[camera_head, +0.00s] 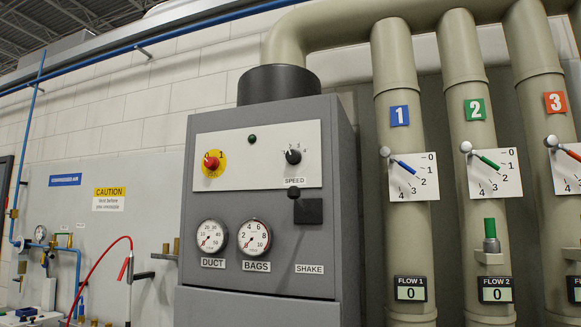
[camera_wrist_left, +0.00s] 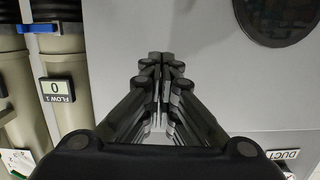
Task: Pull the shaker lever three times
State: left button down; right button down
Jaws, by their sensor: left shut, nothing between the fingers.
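The shaker lever (camera_head: 293,192) is a short black lever with a round knob. It sticks out of a black square plate (camera_head: 308,211) on the front of the grey cabinet (camera_head: 265,225), above the SHAKE label (camera_head: 309,269). The lever is not recognisable in the left wrist view. My left gripper (camera_wrist_left: 160,58) shows only in the left wrist view, with its fingers together and nothing held. The grey cabinet surface (camera_wrist_left: 205,70) lies behind the fingers; I cannot tell the distance. Neither gripper shows in the head view.
Two gauges (camera_head: 212,236) and a control panel with a red knob (camera_head: 211,161) are on the cabinet. Beige pipes (camera_head: 409,250) with lever valves stand at the right. A red hose (camera_head: 100,253) hangs at the left. The wrist view shows the FLOW 1 display (camera_wrist_left: 57,89) upside down.

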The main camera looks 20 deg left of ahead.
pick_arm(q)
jog(key=s+r+t+p, duration=0.1)
jog(key=s+r, duration=0.4)
jog(key=r, duration=0.9)
jog(key=s+r+t+p, duration=0.1)
jog(key=s+r+t, duration=0.2)
jog(key=r, duration=1.2)
jog(key=s+d+r+t+p, duration=0.1)
jog(key=s+r+p, duration=0.1)
jog(key=s+r, duration=0.6)
notch_tip(320, 180, up, 7)
jog(key=shift+f+t+h, duration=0.15)
jog(key=shift+t+h, duration=0.25)
jog(key=shift+w+d, duration=0.1)
jog(key=p+x, duration=0.7)
jog(key=x, duration=0.3)
jog(key=shift+f+p, duration=1)
jog(key=shift+f, duration=1.05)
